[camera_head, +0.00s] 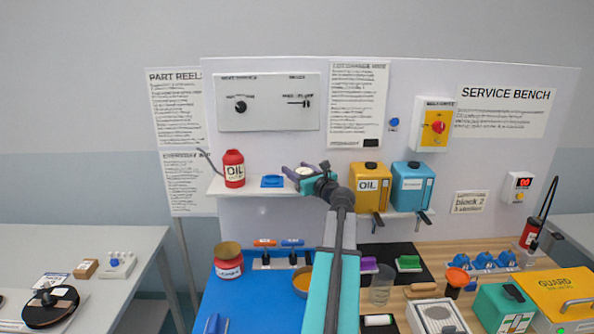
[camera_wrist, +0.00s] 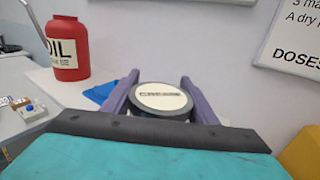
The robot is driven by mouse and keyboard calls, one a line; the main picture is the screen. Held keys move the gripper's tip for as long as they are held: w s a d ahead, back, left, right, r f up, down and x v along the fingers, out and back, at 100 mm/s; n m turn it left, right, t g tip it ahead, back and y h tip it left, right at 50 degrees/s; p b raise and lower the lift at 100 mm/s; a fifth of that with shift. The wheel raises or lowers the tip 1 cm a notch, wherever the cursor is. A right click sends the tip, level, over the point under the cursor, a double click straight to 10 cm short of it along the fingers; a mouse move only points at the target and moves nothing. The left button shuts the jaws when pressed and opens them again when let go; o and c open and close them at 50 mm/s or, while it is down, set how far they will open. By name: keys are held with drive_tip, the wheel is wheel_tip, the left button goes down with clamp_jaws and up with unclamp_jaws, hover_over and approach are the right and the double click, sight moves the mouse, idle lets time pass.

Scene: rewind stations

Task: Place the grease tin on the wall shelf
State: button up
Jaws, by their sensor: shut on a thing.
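The grease tin (camera_wrist: 162,98) has a pale round lid with a dark rim and lettering. It sits between the two purple fingers of my gripper (camera_wrist: 160,88), which is shut on it.
A red oil bottle (camera_head: 233,170) stands at the shelf's left end. The bench's right side is crowded.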

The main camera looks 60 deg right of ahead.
drive_tip(key=shift+f, duration=0.1)
drive_tip(key=o, duration=1.2)
drive_tip(key=shift+s, duration=0.1)
drive_tip(key=b+v, duration=0.3)
drive_tip(key=v, duration=0.9)
drive_tip(key=shift+a, duration=0.1)
